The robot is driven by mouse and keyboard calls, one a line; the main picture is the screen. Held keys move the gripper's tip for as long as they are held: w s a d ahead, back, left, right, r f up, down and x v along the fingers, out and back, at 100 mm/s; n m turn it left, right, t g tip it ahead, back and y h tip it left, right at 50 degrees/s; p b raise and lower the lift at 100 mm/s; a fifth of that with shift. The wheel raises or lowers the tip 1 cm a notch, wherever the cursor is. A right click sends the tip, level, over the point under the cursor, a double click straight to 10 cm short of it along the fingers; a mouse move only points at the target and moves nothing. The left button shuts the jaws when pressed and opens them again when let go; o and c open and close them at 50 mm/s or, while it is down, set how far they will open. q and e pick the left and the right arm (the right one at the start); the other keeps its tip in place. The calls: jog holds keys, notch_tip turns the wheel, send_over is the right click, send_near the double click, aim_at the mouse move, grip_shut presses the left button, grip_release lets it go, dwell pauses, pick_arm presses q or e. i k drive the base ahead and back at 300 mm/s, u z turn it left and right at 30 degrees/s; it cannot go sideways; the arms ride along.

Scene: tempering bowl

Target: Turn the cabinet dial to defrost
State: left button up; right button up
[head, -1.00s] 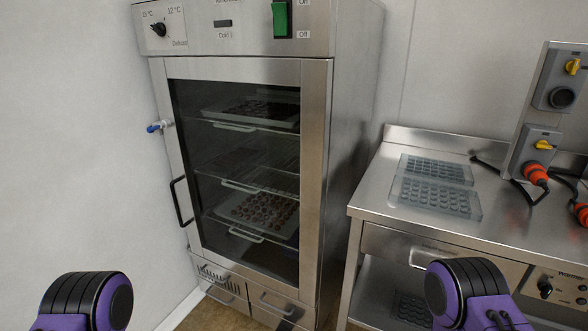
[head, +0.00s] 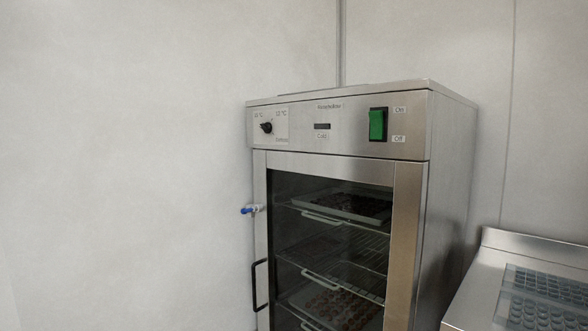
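The steel cabinet (head: 411,230) stands right of the middle in the head view, with its glass door closed. Its black dial (head: 267,128) is at the left end of the top panel, with small temperature labels above it and a label at its lower right. The labels are too small to read surely, and I cannot tell exactly which mark the dial points to. A green switch (head: 378,125) sits at the right of the panel between On and Off labels. Neither of my grippers is in view.
A blue-tipped valve (head: 249,209) sticks out at the cabinet's left side, above the black door handle (head: 260,285). Trays of chocolates (head: 345,206) lie on racks inside. A steel counter (head: 480,289) with clear moulds (head: 540,300) stands at the right. The wall at left is bare.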

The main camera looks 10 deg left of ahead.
aim_at(266, 127)
jog(key=z, duration=0.05)
jog(key=k, duration=0.5)
jog(key=u, duration=1.25)
jog(key=i, duration=1.55)
jog(key=z, duration=0.3)
